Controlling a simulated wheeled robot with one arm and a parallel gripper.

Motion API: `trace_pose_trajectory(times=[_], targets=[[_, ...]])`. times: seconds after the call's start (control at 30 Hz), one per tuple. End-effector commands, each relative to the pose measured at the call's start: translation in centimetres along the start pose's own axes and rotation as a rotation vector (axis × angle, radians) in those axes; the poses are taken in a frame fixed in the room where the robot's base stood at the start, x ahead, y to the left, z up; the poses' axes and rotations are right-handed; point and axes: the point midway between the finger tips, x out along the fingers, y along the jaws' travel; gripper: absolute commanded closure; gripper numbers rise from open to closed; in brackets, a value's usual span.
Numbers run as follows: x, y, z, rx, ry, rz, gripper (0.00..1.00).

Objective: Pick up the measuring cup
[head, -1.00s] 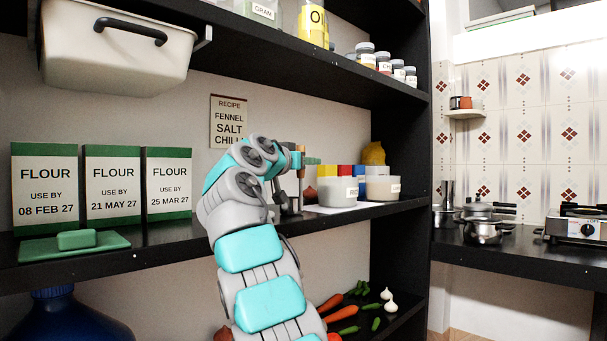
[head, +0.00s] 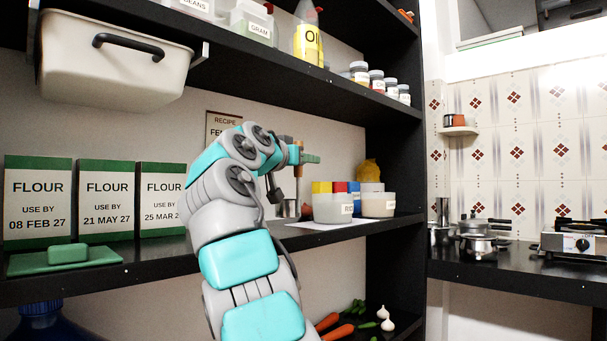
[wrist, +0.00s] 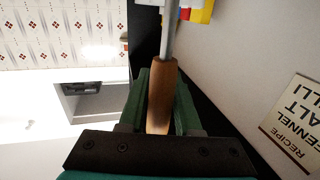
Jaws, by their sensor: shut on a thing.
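My gripper (wrist: 160,110) is shut on the wooden handle of the measuring cup (wrist: 163,85), with one green finger on each side. A grey metal shaft runs on from the handle to the top of the wrist view. The cup end is outside that view. In the head view my gripper (head: 304,157) is above the middle shelf, left of the white tubs.
Flour boxes (head: 106,200) stand left. A recipe card (head: 224,123) hangs behind. The upper shelf (head: 290,80) overhangs. A stove (head: 580,242) is far right.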

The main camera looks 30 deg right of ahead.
Motion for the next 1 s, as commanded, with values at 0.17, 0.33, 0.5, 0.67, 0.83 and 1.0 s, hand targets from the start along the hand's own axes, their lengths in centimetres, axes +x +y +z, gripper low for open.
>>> trace_pose_trajectory(times=[0.17,0.33,0.5,0.67,0.83,1.0], targets=[[-3.0,2.3,0.1,0.0,0.001,0.002,1.0],[-5.2,3.9,-0.4,0.002,0.001,0.001,1.0],[-6.7,5.0,-0.7,0.0,0.0,0.002,1.0],[-7.3,5.4,-0.8,0.0,-0.001,0.001,1.0],[-7.6,5.6,-0.9,0.0,-0.001,0.0,1.0],[-7.6,5.6,-0.9,0.0,-0.001,0.0,1.0]])
